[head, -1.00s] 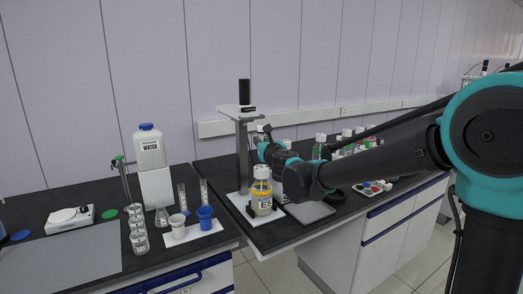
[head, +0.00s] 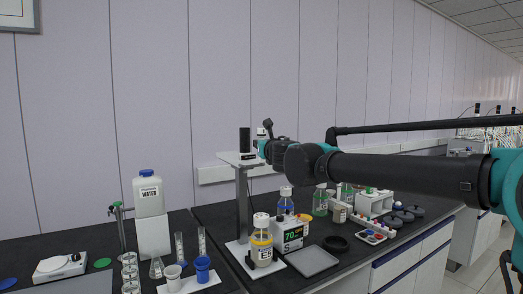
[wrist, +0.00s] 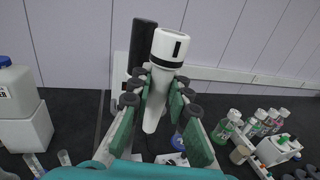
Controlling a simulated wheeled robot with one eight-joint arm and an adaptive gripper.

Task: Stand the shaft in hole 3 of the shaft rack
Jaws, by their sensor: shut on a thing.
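A white shaft (wrist: 154,108) with a thick white head and a black mark is held between the fingers of my gripper (wrist: 161,78) in the wrist view. It points up and leans slightly right in that view, with its head beyond the fingertips. I cannot make out a numbered shaft rack in either view.
The black motor (head: 244,139) on the stand is close behind the shaft. Below are a yellow bottle (head: 261,240), a display box (head: 288,234) and a grey tray (head: 313,261). A white rack (head: 374,205) and bottles stand to the right. The water canister (head: 148,196) is left.

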